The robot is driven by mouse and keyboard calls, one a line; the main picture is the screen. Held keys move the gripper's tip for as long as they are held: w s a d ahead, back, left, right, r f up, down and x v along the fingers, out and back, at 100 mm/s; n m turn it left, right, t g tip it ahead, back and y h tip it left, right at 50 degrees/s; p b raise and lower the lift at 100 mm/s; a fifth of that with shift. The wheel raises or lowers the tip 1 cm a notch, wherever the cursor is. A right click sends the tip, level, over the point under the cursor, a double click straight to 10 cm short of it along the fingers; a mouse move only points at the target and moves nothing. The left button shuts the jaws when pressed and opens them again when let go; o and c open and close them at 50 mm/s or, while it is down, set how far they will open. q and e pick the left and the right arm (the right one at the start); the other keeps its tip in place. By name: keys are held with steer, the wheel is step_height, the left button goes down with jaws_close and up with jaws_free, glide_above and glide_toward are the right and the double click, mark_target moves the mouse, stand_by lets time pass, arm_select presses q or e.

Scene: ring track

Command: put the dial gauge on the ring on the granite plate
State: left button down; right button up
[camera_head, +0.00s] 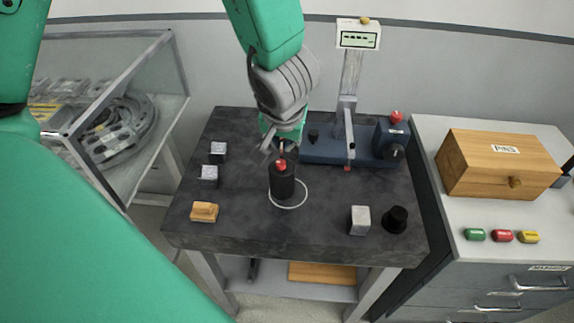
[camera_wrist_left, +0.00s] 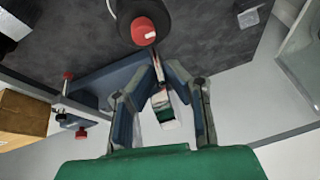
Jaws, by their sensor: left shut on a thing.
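The dial gauge has a black cylindrical base (camera_head: 282,184) with a red knob, and a thin rod rises from it. My left gripper (camera_head: 283,146) is shut on its upper part, just above the base. In the left wrist view, the closed fingers (camera_wrist_left: 160,85) meet around the rod, and the red knob (camera_wrist_left: 143,31) shows beyond them. The white ring (camera_head: 305,199) is drawn on the dark granite plate (camera_head: 250,225). The base covers the ring's back left part in the picture. I cannot tell whether the base touches the plate. My right gripper is out of view.
A blue-based gauge stand (camera_head: 325,152) with a display stands behind right. Two metal blocks (camera_head: 208,174) and a wooden block (camera_head: 204,212) lie left. A grey block (camera_head: 360,220) and black knob (camera_head: 395,220) lie right. A wooden box (camera_head: 495,165) sits on the cabinet.

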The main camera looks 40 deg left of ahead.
mark_target(283, 155)
arm_select(q)
steer(key=shift+w+a+f, duration=0.15)
steer(key=shift+w+f, duration=0.05)
steer(key=shift+f, duration=0.3)
step_height(283, 155, down, 3)
steer(key=shift+f+b, duration=0.1)
steer(key=shift+b, duration=1.1)
steer(key=shift+s+d+f, duration=0.1)
steer(key=shift+d, duration=0.45)
steer(key=c, duration=1.6)
jaws_free()
steer(key=shift+a, duration=0.2)
steer(key=shift+a+f, duration=0.1)
steer(key=shift+a, duration=0.25)
steer(key=shift+p+v, duration=3.25)
steer(key=shift+v, duration=2.9)
